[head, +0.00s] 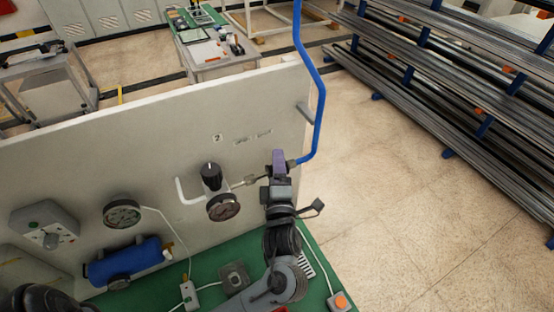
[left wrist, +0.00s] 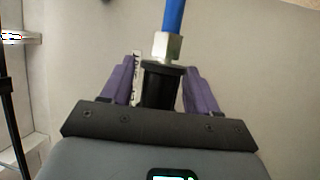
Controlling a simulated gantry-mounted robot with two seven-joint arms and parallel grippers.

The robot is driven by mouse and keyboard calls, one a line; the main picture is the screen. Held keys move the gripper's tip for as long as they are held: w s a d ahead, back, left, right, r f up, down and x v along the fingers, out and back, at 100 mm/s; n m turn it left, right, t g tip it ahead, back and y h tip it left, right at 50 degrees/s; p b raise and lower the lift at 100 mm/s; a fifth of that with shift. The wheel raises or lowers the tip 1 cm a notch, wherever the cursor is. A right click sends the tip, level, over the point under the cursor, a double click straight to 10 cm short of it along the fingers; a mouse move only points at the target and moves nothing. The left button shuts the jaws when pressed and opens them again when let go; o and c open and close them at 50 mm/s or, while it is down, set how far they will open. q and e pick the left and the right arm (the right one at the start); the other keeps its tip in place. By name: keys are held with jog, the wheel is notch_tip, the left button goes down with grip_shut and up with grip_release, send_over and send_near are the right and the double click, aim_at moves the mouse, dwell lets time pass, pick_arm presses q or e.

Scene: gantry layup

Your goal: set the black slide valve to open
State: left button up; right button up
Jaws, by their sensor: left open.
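The black slide valve (left wrist: 160,86) stands between the purple fingers of my left gripper (left wrist: 161,68) in the left wrist view. A steel nut (left wrist: 167,46) and a blue hose lead away from its far end. The fingers are open on either side of the valve, with a gap showing at the left finger. In the head view my left gripper (head: 279,160) is at the panel's right part, where the blue pipe (head: 312,130) meets the fitting, and it hides the valve. I cannot tell the valve's position. My right gripper is not in view.
The upright panel (head: 120,130) carries a black knob (head: 211,177), a lower gauge (head: 223,207), another gauge (head: 122,212) and a blue cylinder (head: 125,262). A green bench top (head: 318,270) lies below. Floor to the right is clear up to the metal bar rack (head: 450,75).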

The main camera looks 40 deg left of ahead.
pick_arm(q)
jog(key=shift+w+a+r, duration=0.1)
jog(key=shift+w+a, duration=0.2)
jog(key=shift+a, duration=0.05)
grip_shut()
